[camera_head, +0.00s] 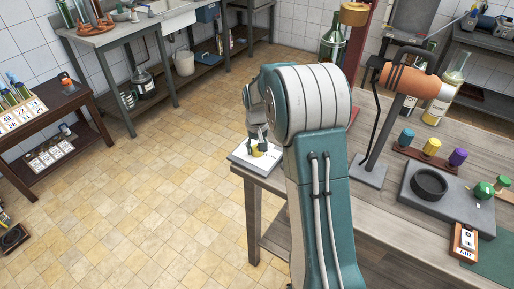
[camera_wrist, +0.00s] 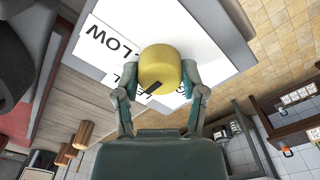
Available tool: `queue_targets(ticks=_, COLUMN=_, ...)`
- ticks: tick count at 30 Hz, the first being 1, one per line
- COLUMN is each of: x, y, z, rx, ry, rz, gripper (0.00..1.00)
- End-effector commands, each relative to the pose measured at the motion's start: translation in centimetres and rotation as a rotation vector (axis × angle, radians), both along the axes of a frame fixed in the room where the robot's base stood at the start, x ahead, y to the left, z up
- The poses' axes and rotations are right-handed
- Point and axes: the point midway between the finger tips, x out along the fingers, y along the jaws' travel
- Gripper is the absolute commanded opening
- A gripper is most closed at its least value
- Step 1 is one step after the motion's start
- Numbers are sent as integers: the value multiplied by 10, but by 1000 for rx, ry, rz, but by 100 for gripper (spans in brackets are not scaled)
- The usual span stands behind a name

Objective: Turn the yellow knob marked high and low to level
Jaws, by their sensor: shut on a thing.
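The yellow knob (camera_wrist: 158,66) sits on a white plate (camera_wrist: 214,32) with black lettering. In the wrist view "LOW" reads clearly on the plate at the left; other letters are partly hidden behind the knob and fingers. A dark pointer mark on the knob aims toward the lower left in that view. My gripper (camera_wrist: 159,93) is shut on the knob, one finger on each side. In the head view the knob (camera_head: 259,150) shows between the fingers above the plate (camera_head: 243,157), at the left corner of the wooden table. The pointer cannot be read there.
A green bottle (camera_head: 332,45) stands behind my arm.

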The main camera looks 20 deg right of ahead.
Motion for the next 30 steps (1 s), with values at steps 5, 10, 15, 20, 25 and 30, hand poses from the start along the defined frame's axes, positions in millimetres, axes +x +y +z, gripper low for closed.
queue_targets(ticks=5, x=-2, y=1, z=-4, rx=3, ry=9, rz=-9, gripper=6)
queue_targets(ticks=10, x=-2, y=1, z=-4, rx=3, ry=9, rz=-8, gripper=6)
queue_targets(ticks=15, x=-2, y=1, z=-4, rx=3, ry=10, rz=-8, gripper=85)
queue_targets(ticks=20, x=-1, y=1, z=-2, rx=2, ry=6, rz=-8, gripper=89)
queue_targets(ticks=25, x=-1, y=0, z=-1, rx=1, ry=3, rz=-8, gripper=89)
queue_targets(ticks=30, x=-1, y=0, z=5, rx=0, ry=1, rz=-8, gripper=89)
